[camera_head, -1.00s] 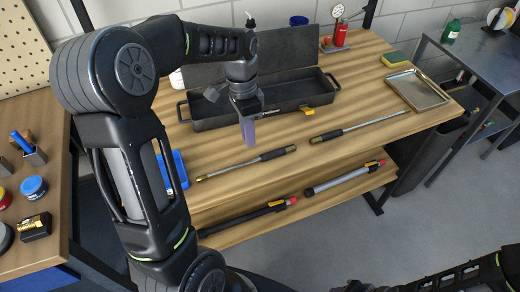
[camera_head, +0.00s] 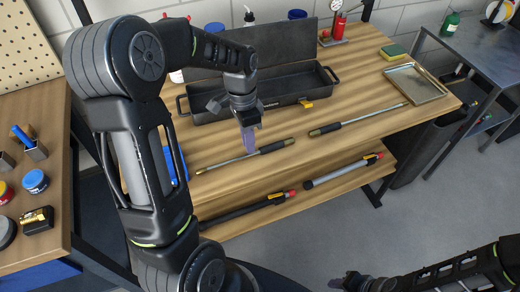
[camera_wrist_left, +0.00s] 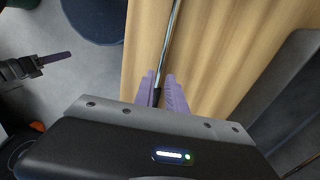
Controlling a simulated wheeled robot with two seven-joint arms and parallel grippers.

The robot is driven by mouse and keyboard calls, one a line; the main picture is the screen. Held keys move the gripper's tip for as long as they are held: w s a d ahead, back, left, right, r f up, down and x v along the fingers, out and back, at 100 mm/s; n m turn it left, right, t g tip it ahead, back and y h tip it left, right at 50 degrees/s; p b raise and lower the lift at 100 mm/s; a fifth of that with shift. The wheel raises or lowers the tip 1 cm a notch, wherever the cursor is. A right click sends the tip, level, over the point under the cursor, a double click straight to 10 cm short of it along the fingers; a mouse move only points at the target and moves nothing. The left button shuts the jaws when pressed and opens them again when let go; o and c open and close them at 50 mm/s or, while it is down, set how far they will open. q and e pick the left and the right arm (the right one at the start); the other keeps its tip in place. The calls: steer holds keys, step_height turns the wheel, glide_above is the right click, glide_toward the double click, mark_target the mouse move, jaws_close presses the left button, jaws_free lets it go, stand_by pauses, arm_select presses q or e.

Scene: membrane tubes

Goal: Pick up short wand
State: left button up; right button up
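The shorter wand (camera_head: 225,163), with a thin metal rod and a dark grip, lies on the front of the wooden workbench. My left gripper (camera_head: 249,145) is right above it, pointing down, with purple fingers. In the left wrist view the fingers (camera_wrist_left: 161,84) are apart, one on each side of the wand (camera_wrist_left: 172,35), near where the dark grip meets the rod. I cannot tell whether they touch it. My right gripper (camera_head: 340,283) is low at the bottom, away from the bench; it also shows in the left wrist view (camera_wrist_left: 58,57), fingers edge-on.
A longer wand (camera_head: 368,119) lies to the right. An open black case (camera_head: 285,104) stands behind, a metal tray (camera_head: 415,84) at the right. The lower shelf (camera_head: 250,220) holds a black tube (camera_head: 240,210) and a grey tube (camera_head: 335,175). A blue object (camera_head: 177,165) sits left.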

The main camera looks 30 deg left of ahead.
mark_target(247, 156)
arm_select(q)
steer(key=shift+s+d+f, duration=0.1)
steer(key=shift+s+f, duration=0.05)
steer(key=shift+f, duration=0.65)
steer(key=shift+s+d+f, duration=0.1)
steer(key=shift+f, duration=0.65)
jaws_close()
